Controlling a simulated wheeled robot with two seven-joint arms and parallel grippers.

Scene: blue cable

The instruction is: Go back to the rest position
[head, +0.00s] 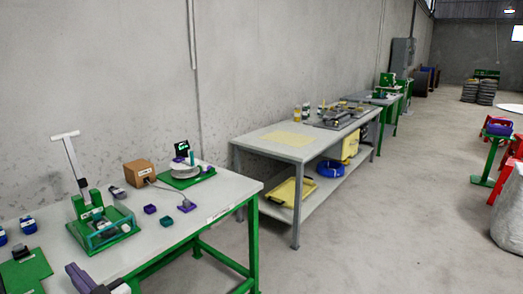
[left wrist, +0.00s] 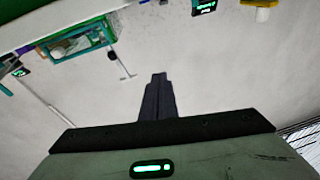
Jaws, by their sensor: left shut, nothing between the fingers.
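My left gripper (head: 76,272) shows at the bottom left of the head view, by the near edge of the green-framed table (head: 222,190). In the left wrist view its two dark fingers (left wrist: 158,80) are together with nothing between them. They point toward the grey wall, and the picture is upside down. My right gripper is in neither view. A blue coil (head: 330,168), which may be a cable, lies on the lower shelf of the second table, far from my gripper.
The near table holds a green fixture with an upright post (head: 104,225), a brown box (head: 138,173), a round device on a green base (head: 187,176) and several small blue and purple parts. A second table (head: 290,140) stands behind.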

